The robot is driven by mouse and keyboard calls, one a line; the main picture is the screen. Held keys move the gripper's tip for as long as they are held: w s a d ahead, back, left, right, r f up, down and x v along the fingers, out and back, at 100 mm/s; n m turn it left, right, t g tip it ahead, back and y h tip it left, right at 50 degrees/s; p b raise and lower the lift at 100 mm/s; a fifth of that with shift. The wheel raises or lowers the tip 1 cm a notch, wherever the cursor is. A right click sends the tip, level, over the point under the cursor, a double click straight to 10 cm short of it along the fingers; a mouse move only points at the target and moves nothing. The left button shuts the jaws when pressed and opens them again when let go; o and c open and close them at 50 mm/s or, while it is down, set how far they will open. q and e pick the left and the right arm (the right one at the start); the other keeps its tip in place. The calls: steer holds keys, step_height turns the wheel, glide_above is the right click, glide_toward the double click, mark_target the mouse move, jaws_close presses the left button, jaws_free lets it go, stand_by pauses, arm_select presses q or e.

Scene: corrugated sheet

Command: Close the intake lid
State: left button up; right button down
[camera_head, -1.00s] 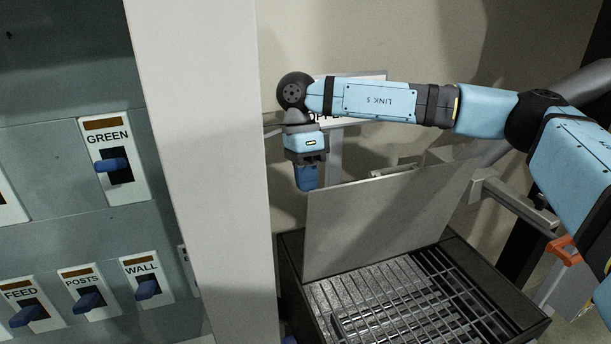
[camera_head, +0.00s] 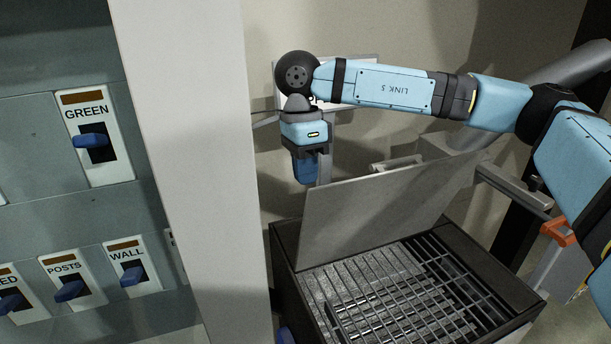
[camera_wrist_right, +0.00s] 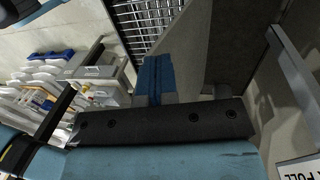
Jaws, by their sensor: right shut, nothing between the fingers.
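The intake lid (camera_head: 375,212) is a flat grey panel standing up, tilted, at the back left of the dark-framed intake box (camera_head: 282,262). A metal grate (camera_head: 400,300) shows in the open box in front of it. My right gripper (camera_head: 306,182) points down behind the lid's upper left corner, shut and empty. In the right wrist view its blue fingers (camera_wrist_right: 155,78) are together, with the lid (camera_wrist_right: 195,55) beside them and the grate (camera_wrist_right: 145,22) beyond. I cannot tell whether the fingers touch the lid. My left gripper is not in view.
A pale post (camera_head: 195,150) stands left of the box, near my gripper. A panel of blue switches (camera_head: 90,140) lies further left. A grey rail with an orange clip (camera_head: 557,232) runs at the right. A partly covered sign (camera_head: 355,72) is on the wall behind my arm.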

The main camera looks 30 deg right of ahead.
step_height(320, 180, up, 12)
steer(key=w+f+b, duration=0.1)
steer(key=w, duration=0.1)
steer(key=w+d+r+p, duration=0.2)
steer(key=w+d+p, duration=0.1)
steer(key=d, duration=0.6)
steer(key=s+d+f+g+p, duration=0.1)
steer(key=d+p, duration=0.1)
steer(key=d, duration=0.5)
steer(key=s+d+f+p, duration=0.1)
steer(key=d, duration=0.6)
steer(key=b, duration=0.3)
glide_toward(411, 172)
steer(key=w+d+f, duration=0.1)
steer(key=w+f, duration=0.2)
steer(key=f, duration=0.2)
steer(key=s, duration=0.2)
steer(key=s+f+p, duration=0.1)
steer(key=shift+s+a, duration=0.1)
steer(key=shift+s, duration=0.3)
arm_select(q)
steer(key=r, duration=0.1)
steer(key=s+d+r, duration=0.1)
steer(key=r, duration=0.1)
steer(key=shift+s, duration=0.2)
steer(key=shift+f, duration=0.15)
arm_select(e)
steer(key=shift+w+f, duration=0.1)
